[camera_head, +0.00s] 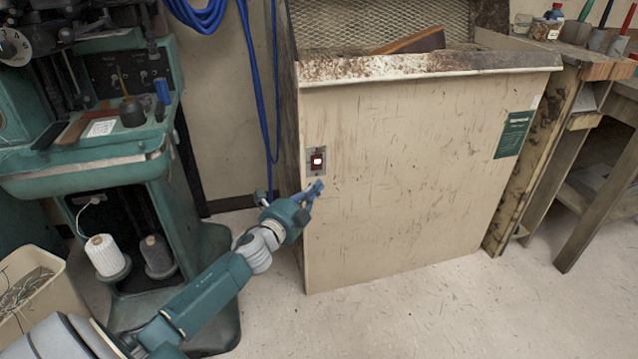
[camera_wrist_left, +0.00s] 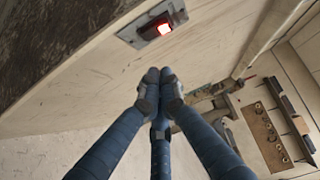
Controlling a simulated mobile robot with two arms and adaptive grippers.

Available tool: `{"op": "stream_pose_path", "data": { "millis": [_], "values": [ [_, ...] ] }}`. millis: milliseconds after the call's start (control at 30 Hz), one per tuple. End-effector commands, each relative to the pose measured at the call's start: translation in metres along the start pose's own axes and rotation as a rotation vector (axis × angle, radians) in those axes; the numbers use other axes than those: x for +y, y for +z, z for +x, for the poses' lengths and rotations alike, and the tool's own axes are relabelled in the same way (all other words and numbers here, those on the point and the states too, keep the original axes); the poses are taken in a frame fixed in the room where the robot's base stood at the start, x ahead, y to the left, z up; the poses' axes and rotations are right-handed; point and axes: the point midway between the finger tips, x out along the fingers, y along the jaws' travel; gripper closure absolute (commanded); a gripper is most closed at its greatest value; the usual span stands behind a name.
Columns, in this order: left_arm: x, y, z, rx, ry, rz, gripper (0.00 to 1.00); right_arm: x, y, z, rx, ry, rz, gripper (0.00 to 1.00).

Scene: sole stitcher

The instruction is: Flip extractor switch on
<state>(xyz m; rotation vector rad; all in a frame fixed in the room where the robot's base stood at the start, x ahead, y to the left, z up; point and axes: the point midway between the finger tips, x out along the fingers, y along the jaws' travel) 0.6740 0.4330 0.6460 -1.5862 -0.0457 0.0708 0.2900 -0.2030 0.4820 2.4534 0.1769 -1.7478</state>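The extractor switch (camera_head: 317,160) is a small red rocker with a bright, lit-looking patch, set in a grey metal plate on the left part of the beige cabinet front (camera_head: 400,180). It also shows at the top of the left wrist view (camera_wrist_left: 162,28). My left gripper (camera_head: 316,187) is just below the switch plate in the head view, apart from the switch as far as I can tell. In the left wrist view its blue fingers (camera_wrist_left: 160,80) meet at the tips with nothing between them. My right gripper is in neither view.
A green stitching machine (camera_head: 90,160) stands at the left, with a thread cone (camera_head: 104,256) and a bin (camera_head: 35,300) near it. Blue hoses (camera_head: 262,100) hang beside the cabinet. A wooden bench (camera_head: 560,110) stands at the right. The floor in front is clear.

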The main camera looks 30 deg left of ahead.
Motion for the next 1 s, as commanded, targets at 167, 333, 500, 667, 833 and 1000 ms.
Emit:
{"op": "stream_pose_path", "data": {
  "millis": [167, 333, 500, 667, 833, 1000],
  "values": [
    [0.004, -0.001, -0.029, 0.001, 0.003, -0.002, 1.0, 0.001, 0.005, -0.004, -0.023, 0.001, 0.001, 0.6],
    [0.006, 0.0, -0.056, 0.0, 0.003, -0.003, 1.0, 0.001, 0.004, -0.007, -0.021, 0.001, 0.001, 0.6],
    [0.008, 0.0, -0.072, 0.0, 0.001, -0.001, 1.0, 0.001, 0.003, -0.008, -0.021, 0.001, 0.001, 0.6],
    [0.008, 0.0, -0.075, 0.0, 0.001, 0.0, 1.0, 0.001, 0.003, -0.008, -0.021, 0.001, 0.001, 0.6],
    [0.008, 0.0, -0.075, 0.0, 0.001, 0.0, 1.0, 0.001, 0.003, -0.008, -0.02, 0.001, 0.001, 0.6],
    [0.008, 0.0, -0.075, 0.0, 0.001, 0.0, 1.0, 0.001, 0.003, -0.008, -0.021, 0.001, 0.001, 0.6]
  ]
}}
